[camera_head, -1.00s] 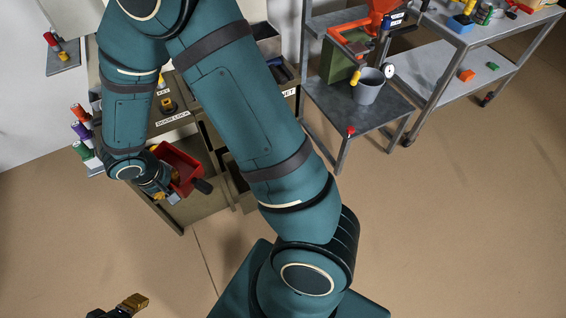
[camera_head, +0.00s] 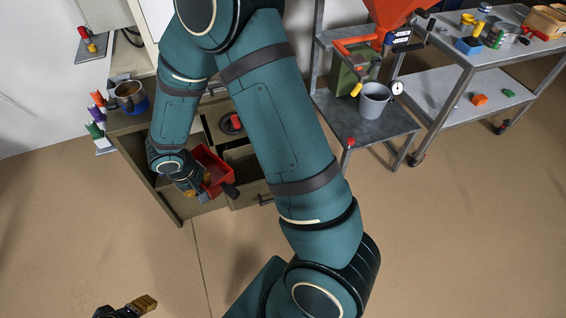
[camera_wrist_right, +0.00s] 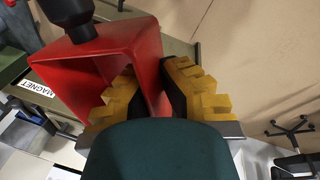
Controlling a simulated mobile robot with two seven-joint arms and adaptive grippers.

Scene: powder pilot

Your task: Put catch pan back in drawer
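The red catch pan (camera_head: 216,168) is in my right gripper (camera_head: 192,190), held low in front of the open-fronted cabinet (camera_head: 166,198) in the head view. In the right wrist view the pan (camera_wrist_right: 150,50) is large and tilted. My right gripper's yellow fingers (camera_wrist_right: 160,95) are on either side of one pan wall, one inside and one outside. A black handle (camera_wrist_right: 80,30) sticks out from the pan. Drawers (camera_head: 245,160) show behind the pan, partly hidden by my right arm. My left gripper (camera_head: 146,304) is at the bottom left, away from everything; its opening is unclear.
A metal pot (camera_head: 130,95) stands on the cabinet's left top, beside several coloured spools (camera_head: 95,115). To the right, a metal stand holds a grey bucket (camera_head: 375,100) under a red hopper (camera_head: 395,15). A cart (camera_head: 440,80) stands beyond. The front floor is clear.

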